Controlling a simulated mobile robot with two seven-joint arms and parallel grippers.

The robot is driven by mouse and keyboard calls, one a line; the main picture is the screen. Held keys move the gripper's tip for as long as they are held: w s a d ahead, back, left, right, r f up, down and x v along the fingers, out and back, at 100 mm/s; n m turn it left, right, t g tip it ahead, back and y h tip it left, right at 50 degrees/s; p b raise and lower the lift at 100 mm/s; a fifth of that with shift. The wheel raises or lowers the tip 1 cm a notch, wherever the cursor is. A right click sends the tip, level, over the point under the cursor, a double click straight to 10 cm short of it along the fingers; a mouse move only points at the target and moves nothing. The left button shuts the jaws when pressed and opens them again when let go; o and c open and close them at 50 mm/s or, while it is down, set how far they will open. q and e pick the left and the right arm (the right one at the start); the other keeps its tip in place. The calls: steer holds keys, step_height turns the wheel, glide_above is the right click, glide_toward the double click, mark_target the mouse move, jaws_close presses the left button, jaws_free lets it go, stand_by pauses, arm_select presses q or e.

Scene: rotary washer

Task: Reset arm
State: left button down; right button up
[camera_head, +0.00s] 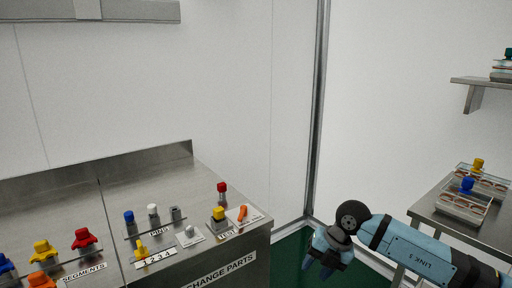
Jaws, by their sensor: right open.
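My right arm (415,257) is blue and black and comes in from the lower right. My right gripper (318,268) points downward, open and with nothing seen between its fingers. It is over the green floor (290,256), in the gap between the metal counter at the left and the metal table at the right. It appears apart from both. My left gripper is out of view.
The metal counter (150,188) holds several red, yellow, blue and orange knobbed parts, such as a red one (85,238). The metal table (435,205) holds clear-lidded trays (463,207). A wall shelf (480,82) is above it. A metal post (318,110) stands behind.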

steer(key=s+a+f+m+t+y, duration=0.25)
steer(key=s+a+y, duration=0.45)
steer(key=s+y, duration=0.5)
steer(key=s+d+f+m+t+h, duration=0.4)
steer(key=s+d+f+m+h, duration=0.4)
steer(key=d+m, duration=0.25)
steer(key=s+d+f+m+t+h, duration=0.3)
steer(key=s+d+f+m+h, duration=0.2)
steer(key=s+d+f+m, duration=0.6)
steer(key=w+a+r+m+t, duration=0.1)
steer(key=w+a+r+m, duration=0.15)
steer(key=a, duration=0.35)
steer(key=w+a+r+m+t, duration=0.1)
steer(key=a+r+m, duration=0.15)
steer(key=a, duration=0.25)
arm_select(q)
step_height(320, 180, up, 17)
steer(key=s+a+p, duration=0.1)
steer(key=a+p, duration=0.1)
steer(key=p, duration=2.3)
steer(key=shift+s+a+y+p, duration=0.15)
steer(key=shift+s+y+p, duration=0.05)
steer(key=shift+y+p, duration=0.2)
arm_select(e)
step_height(320, 180, up, 17)
steer(key=s+d, duration=0.1)
steer(key=shift+s+d+f+m+g+h, duration=0.2)
steer(key=shift+m+g+h, duration=0.1)
steer(key=shift+m+g, duration=0.15)
